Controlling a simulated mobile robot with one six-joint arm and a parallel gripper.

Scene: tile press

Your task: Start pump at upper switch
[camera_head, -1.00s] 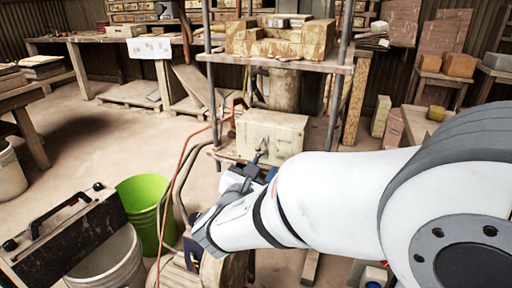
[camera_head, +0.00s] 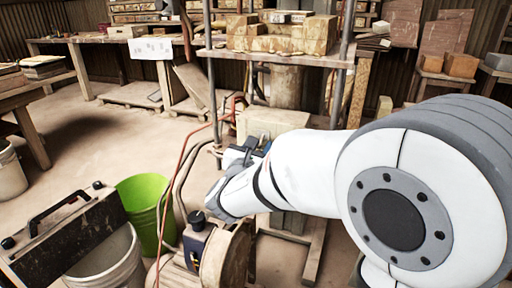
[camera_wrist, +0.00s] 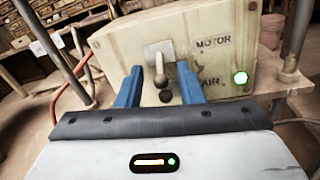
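The cream switch box (camera_wrist: 120,50) fills the upper wrist view, marked MOTOR above and AIR below. The upper switch (camera_wrist: 159,62) is a light plate with a small lever hanging down from it, beside the word MOTOR. A dark round knob (camera_wrist: 165,96) sits just below the lever's tip. In the head view the box (camera_head: 268,121) is partly hidden behind my arm.
A shelf (camera_head: 275,60) with blocks stands above the box between metal posts. A red hose (camera_head: 187,150) and dark hoses run down at the left. A green bucket (camera_head: 140,205) and a white bucket (camera_head: 108,265) stand on the floor. Open floor lies at the left.

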